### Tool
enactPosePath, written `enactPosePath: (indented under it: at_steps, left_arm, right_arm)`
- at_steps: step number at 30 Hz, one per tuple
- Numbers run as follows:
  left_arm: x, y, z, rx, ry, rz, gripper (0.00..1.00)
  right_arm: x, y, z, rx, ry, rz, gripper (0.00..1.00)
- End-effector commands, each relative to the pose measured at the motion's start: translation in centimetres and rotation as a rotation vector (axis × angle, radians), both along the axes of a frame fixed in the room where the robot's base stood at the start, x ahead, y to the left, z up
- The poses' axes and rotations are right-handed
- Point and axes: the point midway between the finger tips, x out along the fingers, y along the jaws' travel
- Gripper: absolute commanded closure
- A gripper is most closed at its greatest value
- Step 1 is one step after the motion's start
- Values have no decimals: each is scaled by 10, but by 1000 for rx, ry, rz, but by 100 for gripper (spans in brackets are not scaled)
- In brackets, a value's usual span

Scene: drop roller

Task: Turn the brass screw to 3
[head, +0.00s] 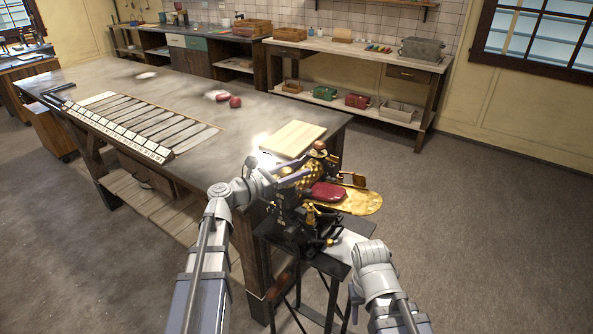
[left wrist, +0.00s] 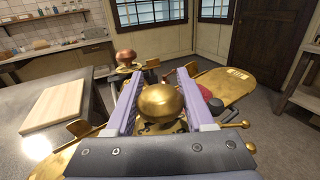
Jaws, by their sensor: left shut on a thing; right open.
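The brass machine (head: 309,190) stands on a dark stand at the corner of the big table. My left gripper (head: 303,172) reaches over its top. In the left wrist view, a round brass knob (left wrist: 162,104), which looks like the head of the brass screw, sits between the purple fingers of my left gripper (left wrist: 160,92). The gripper is shut on it. A coppery knob (left wrist: 125,56) stands farther off on the machine. I cannot read any number or pointer by the screw. My right arm's wrist shows at the lower right of the head view, but its fingers do not.
A pale wooden board (head: 293,139) lies on the big table (head: 262,105) beside the machine. A brass plate (head: 360,203) and a red pad (head: 328,192) are on the machine's right side. Open floor (head: 480,230) lies to the right.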

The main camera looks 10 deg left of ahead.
Motion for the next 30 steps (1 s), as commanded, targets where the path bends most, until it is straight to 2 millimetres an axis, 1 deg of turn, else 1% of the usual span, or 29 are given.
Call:
enactPosePath:
  at_steps: [9, 10, 17, 25, 28, 30]
  left_arm:
    - [0, 0, 0, 0, 0, 12, 100]
    - [0, 0, 0, 0, 0, 12, 43]
    - [0, 0, 0, 0, 0, 11, 17]
    - [-1, 1, 0, 0, 0, 11, 17]
    - [-8, 7, 0, 0, 0, 12, 17]
    - [-16, 15, 0, 0, 0, 15, 17]
  right_arm:
    - [0, 0, 0, 0, 0, 0, 50]
    - [0, 0, 0, 0, 0, 0, 50]
    - [0, 0, 0, 0, 0, 0, 50]
    - [0, 0, 0, 0, 0, 0, 50]
    - [0, 0, 0, 0, 0, 0, 50]
    - [0, 0, 0, 0, 0, 0, 50]
